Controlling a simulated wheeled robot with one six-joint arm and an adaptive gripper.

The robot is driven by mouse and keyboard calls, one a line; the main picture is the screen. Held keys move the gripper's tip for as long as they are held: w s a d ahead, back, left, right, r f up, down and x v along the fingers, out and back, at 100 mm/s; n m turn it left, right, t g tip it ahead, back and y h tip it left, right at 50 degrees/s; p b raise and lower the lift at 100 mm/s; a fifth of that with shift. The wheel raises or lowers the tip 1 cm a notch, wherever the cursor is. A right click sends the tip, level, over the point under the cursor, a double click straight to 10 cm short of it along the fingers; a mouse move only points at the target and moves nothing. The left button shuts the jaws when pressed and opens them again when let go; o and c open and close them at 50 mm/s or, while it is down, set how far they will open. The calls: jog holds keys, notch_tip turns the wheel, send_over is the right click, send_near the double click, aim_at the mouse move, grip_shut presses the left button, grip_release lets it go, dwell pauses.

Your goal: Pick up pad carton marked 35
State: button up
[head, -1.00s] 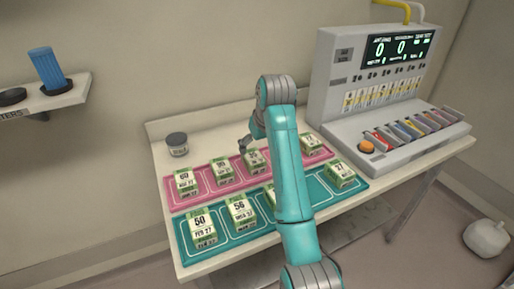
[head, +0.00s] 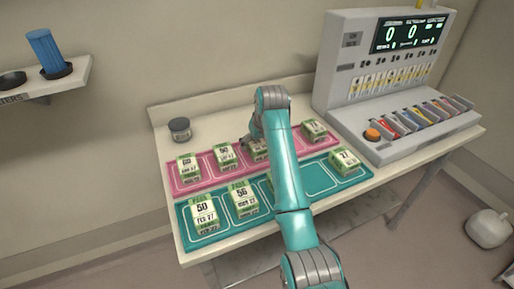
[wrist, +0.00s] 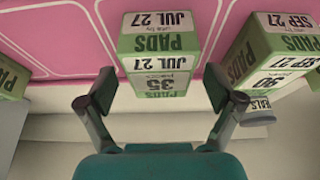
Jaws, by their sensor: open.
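The pad carton marked 35 (wrist: 158,48) is a green and white box, upside down in the wrist view, with JUL 27 on its label. It stands in the pink tray (wrist: 60,40). In the head view the carton (head: 257,151) is partly hidden by my arm. My gripper (wrist: 160,100) is open, with one finger toward each side of the carton's near end. The carton looks ahead of the fingertips and not held. In the head view my gripper (head: 247,140) is mostly hidden behind my arm, close to the carton.
A carton marked SEP 27 (wrist: 275,50) stands close beside it, near one finger. Other cartons stand in the pink tray and the teal tray (head: 317,179). A grey jar (head: 180,129) is at the back left. A display machine (head: 345,85) stands at the right.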

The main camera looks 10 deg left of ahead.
jog(key=shift+w+a+f, duration=0.1)
jog(key=shift+w+f, duration=0.05)
jog(key=shift+f, duration=0.25)
jog(key=c, duration=1.4)
jog(key=shift+r, duration=0.1)
